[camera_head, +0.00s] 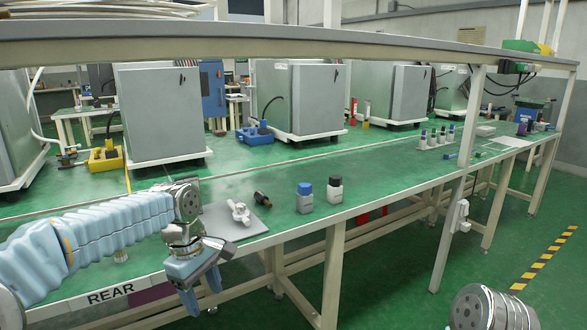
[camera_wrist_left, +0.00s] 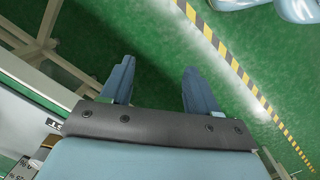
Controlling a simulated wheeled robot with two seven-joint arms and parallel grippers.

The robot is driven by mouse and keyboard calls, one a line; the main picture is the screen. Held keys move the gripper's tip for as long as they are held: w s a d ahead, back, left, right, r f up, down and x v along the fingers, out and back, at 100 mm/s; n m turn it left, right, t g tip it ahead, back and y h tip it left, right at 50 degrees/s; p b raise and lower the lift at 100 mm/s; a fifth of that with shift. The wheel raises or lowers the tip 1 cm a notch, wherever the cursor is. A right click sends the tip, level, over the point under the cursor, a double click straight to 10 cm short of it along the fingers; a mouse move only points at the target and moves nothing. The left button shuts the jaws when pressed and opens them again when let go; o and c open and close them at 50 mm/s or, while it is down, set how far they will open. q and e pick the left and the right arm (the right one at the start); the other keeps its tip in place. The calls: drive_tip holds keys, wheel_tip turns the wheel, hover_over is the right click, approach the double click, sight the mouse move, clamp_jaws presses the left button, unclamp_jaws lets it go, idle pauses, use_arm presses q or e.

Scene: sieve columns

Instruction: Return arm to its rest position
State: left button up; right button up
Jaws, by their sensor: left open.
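My left arm, in a light-blue ribbed cover, comes in from the left over the green bench in the head view. My left gripper (camera_head: 202,300) hangs at the bench's front edge with its fingers pointing down. In the left wrist view the two blue fingers of my left gripper (camera_wrist_left: 158,88) stand well apart, with only green floor between them. It is open and empty. A round grey metal part of my own body shows at the lower right of the head view. My right gripper is not seen.
The green bench (camera_head: 270,186) carries a grey plate (camera_head: 215,222) with a white part (camera_head: 239,211), a dark cylinder (camera_head: 262,199), a blue-capped bottle (camera_head: 305,198) and a black-capped bottle (camera_head: 335,190). A shelf beam (camera_head: 300,42) crosses above. Striped tape (camera_head: 545,258) marks open floor at the right.

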use_arm(q)
drive_tip(key=s+d+f+m+h, duration=0.1)
drive_tip(key=s+d+f+m, duration=0.15)
drive_tip(key=f, duration=1.15)
drive_tip(key=s+d+f+m+h, duration=0.2)
drive_tip(key=d+f+m, duration=0.2)
drive_tip(key=f, duration=1)
drive_tip(key=s+d+f+m, duration=0.1)
drive_tip(key=s+f+m, duration=0.3)
drive_tip(key=s+f, duration=0.9)
drive_tip(key=shift+s+t, duration=0.3)
drive_tip(key=shift+s, duration=0.75)
drive_tip(key=shift+d+r+m, duration=0.1)
drive_tip(key=shift+m, duration=0.15)
idle(0.9)
